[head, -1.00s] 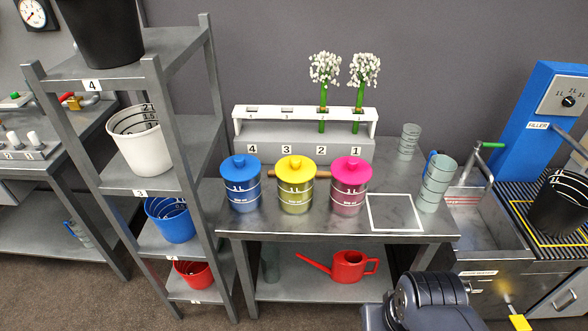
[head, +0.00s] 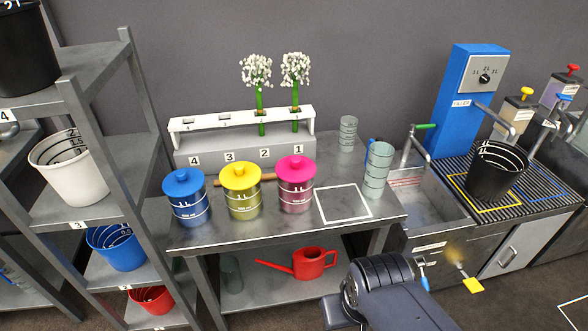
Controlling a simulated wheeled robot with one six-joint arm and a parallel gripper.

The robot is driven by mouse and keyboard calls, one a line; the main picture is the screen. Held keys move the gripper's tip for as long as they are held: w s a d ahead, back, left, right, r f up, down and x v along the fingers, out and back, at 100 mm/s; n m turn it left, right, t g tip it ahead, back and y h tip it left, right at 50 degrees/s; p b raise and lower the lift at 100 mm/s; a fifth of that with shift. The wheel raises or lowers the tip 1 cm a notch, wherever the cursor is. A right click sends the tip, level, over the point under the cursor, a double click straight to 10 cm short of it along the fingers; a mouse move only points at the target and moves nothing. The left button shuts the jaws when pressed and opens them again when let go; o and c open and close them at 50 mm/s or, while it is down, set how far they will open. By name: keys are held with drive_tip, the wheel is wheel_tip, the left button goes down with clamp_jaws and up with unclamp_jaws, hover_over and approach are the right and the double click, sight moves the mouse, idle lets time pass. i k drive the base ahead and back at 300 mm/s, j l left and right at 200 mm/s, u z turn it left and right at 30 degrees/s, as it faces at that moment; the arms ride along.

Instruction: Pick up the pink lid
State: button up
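The pink lid (head: 296,168) sits on top of a clear jar marked 1 L (head: 296,196), the rightmost of three lidded jars on the metal table. It has a round knob and looks closed on the jar. My gripper is not clearly visible. A dark part of my own arm shows at the bottom centre-right, well in front of the table and apart from the jar.
A yellow-lidded jar (head: 241,203) and a blue-lidded jar (head: 188,208) stand left of it. A white square outline (head: 343,204) marks bare table to its right. Stacked clear cups (head: 376,172) stand beyond. A numbered rack (head: 245,140) with white flowers stands behind.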

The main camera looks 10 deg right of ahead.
sight(292, 168)
drive_tip(key=i+u, duration=0.45)
drive_tip(key=u, duration=0.25)
drive_tip(key=i+l+u, duration=0.2)
drive_tip(key=u, duration=0.15)
